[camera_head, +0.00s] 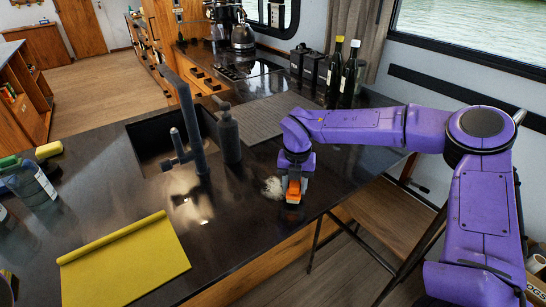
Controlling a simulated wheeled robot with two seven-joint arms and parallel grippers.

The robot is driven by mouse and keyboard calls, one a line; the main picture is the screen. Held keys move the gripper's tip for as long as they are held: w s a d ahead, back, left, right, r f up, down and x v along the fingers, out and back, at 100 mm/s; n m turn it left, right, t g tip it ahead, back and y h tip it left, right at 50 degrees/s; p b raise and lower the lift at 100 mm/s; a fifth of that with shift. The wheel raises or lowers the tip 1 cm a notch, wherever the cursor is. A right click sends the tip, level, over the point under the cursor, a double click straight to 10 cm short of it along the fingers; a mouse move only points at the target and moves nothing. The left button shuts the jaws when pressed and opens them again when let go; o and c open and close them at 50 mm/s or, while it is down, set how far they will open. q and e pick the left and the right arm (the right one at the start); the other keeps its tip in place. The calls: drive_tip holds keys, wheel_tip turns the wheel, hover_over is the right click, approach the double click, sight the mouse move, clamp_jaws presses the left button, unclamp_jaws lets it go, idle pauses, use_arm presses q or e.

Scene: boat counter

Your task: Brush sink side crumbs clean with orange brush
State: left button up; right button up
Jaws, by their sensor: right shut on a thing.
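My right gripper (296,165) points down over the dark counter and is shut on the orange brush (293,189). The brush is low at the counter surface, near the counter's front edge. A pale patch of crumbs (272,187) lies on the counter just left of the brush, close beside or touching it; I cannot tell which. The black sink (150,150) with its dark faucet (190,130) is to the left of the crumbs. My left gripper is not in view.
A dark soap bottle (229,135) stands right of the faucet. A yellow mat (125,265) lies at the front left. A ribbed drying mat (262,117) and two bottles (340,75) are behind. A wooden chair (385,215) stands below the counter edge.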

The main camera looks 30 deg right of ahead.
drive_tip(key=r+p, duration=0.1)
drive_tip(key=r, duration=0.2)
drive_tip(key=shift+w+r+p, duration=0.1)
drive_tip(key=shift+w+p, duration=0.25)
wheel_tip(320, 180, up, 2)
drive_tip(key=shift+s+r+p, duration=0.15)
drive_tip(key=shift+r+p, duration=0.05)
drive_tip(key=shift+p, duration=0.6)
drive_tip(key=shift+r+p, duration=0.5)
drive_tip(key=shift+r, duration=0.15)
drive_tip(key=shift+f, duration=0.1)
